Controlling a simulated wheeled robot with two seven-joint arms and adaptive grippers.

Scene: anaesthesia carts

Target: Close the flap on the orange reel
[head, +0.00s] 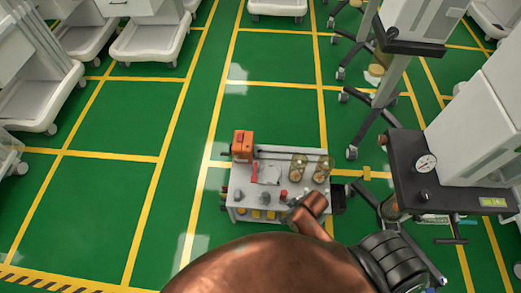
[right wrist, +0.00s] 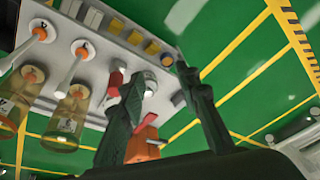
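The orange reel (head: 243,146) is a small boxy orange unit at the back left corner of a small grey cart (head: 240,212) in the head view. A red piece (head: 254,172) shows just below it; I cannot tell whether this is the flap or how far it stands open. In the right wrist view an orange part (right wrist: 150,134) shows partly behind a finger of my right gripper (right wrist: 162,75). The two dark fingers are apart with nothing clearly held between them. In the head view my copper arm reaches over the cart's front right. My left gripper is not in view.
Two glass jars (head: 298,165) (head: 320,170) stand on the cart's right side. A dark machine with a round gauge (head: 426,162) stands close on the right. White carts (head: 150,40) stand at the upper left. Green floor left of the cart is clear.

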